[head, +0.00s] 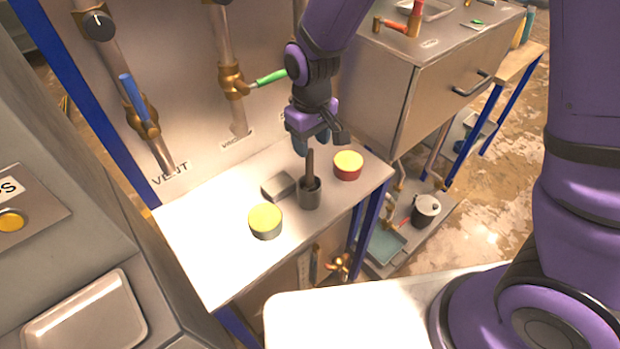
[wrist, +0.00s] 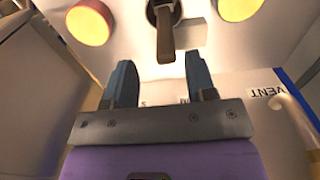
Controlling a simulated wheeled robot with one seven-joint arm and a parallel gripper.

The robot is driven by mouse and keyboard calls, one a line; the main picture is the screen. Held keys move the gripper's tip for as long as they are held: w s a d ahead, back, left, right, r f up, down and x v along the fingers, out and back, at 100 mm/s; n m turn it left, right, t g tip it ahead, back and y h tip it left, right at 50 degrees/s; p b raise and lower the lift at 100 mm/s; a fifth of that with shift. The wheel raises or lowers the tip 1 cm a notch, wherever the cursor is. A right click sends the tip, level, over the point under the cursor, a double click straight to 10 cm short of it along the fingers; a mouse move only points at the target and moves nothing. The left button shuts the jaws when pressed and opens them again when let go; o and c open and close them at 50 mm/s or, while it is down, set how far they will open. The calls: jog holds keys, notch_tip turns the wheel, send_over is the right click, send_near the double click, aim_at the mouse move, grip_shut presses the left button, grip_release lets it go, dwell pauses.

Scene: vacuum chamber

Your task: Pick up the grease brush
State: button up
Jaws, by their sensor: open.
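The grease brush (head: 310,165) stands upright in a small dark grey cup (head: 310,196) on the white shelf, its brown handle pointing up. In the wrist view the brush handle (wrist: 165,38) reaches toward the space between my fingertips, and the cup's rim (wrist: 152,14) shows at the top edge. My gripper (head: 316,145) is above the cup, pointing down, with the handle's top just below or between its fingers; I cannot tell exactly. In the wrist view my gripper (wrist: 160,72) is open, with its two blue-grey fingers apart and nothing clamped. The bristles are hidden inside the cup.
A red tin with a yellow top (head: 348,166) stands right of the cup and a grey tin with a yellow top (head: 265,221) left of it. A grey block (head: 278,186) lies behind. The panel with valves and a green lever (head: 271,77) rises behind. The shelf's front left is clear.

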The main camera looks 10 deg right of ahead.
aim_at(309, 159)
jog(key=shift+s+a+f, duration=0.15)
jog(key=shift+f, duration=1.15)
jog(key=shift+s+a+f, duration=0.1)
jog(key=shift+f, duration=1.2)
grip_shut()
jog(key=shift+r, duration=0.15)
